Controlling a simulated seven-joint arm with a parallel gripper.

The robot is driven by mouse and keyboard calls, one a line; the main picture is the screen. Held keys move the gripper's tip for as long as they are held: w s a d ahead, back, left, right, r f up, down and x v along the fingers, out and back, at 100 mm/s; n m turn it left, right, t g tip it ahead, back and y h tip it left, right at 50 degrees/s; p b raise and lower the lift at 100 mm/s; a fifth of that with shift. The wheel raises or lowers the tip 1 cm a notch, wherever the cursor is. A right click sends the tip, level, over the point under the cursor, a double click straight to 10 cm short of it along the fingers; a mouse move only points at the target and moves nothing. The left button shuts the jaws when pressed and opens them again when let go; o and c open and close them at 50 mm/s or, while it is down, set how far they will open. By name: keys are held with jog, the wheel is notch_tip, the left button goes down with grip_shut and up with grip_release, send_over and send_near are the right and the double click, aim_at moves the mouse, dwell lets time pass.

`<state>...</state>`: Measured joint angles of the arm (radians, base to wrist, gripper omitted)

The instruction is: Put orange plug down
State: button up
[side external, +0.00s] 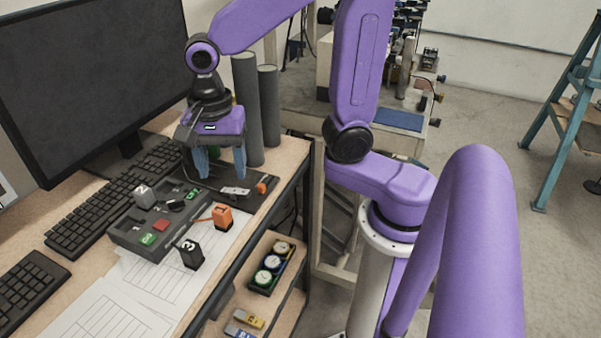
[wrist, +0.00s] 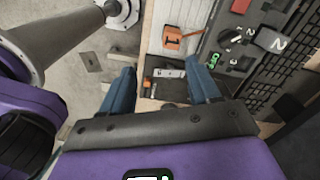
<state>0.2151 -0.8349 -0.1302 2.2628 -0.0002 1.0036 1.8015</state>
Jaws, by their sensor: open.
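The orange plug (side external: 222,216), marked 1, stands upright on the papers beside the right edge of the grey panel box (side external: 165,248). It also shows in the wrist view (wrist: 172,38), with a thin orange strip running from it toward the box. My gripper (side external: 220,172) is open and empty, with its two blue fingers apart. It is above a dark plate with a light grey lever and a small orange block, behind the orange plug. In the wrist view, the lever (wrist: 168,73) lies between the fingers.
A grey plug (side external: 144,196) marked 2 is on the panel box, and a black plug (side external: 190,252) marked 3 is on the papers. A keyboard (side external: 115,205) and a monitor (side external: 95,75) are at left. Two dark cylinders (side external: 247,110) stand behind my gripper. The desk edge is close by.

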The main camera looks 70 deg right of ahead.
jog(key=s+d+f+n, duration=0.1)
jog(key=s+d+n, duration=0.1)
jog(key=s+n, duration=0.5)
jog(key=s+d+f+n, duration=0.1)
jog(key=s+d+n, duration=0.2)
jog(key=s+n, duration=0.5)
jog(key=n, duration=1.1)
jog(key=shift+s+d, duration=0.15)
jog(key=shift+s, duration=0.1)
